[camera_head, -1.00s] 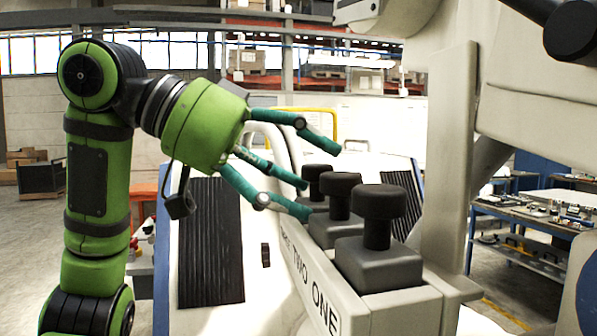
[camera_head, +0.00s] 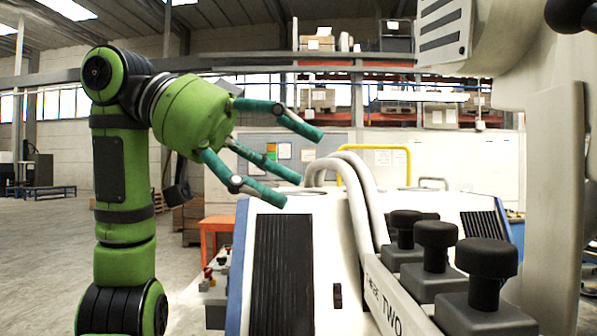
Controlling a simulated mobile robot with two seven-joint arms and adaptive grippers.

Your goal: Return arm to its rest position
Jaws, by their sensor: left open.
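My left gripper (camera_head: 290,160) is green with teal fingers. It is open and empty, and its fingers point right, above the white machine body (camera_head: 335,235). The pale microscope arm (camera_head: 555,150) stands at the right edge of the view, with its upper part (camera_head: 510,35) cut off by the frame. Three black knobs (camera_head: 486,258) on square bases stand in a row on a pale panel (camera_head: 385,300) labelled "TWO" at the lower right. The fingers are apart from the knobs, to their upper left. My right gripper is not in view.
An orange stool (camera_head: 215,225) and a small bench with tools (camera_head: 215,290) stand left of the machine. Thick pale hoses (camera_head: 350,190) rise behind the panel. Shelves with boxes (camera_head: 318,97) stand far back. The floor at left is open.

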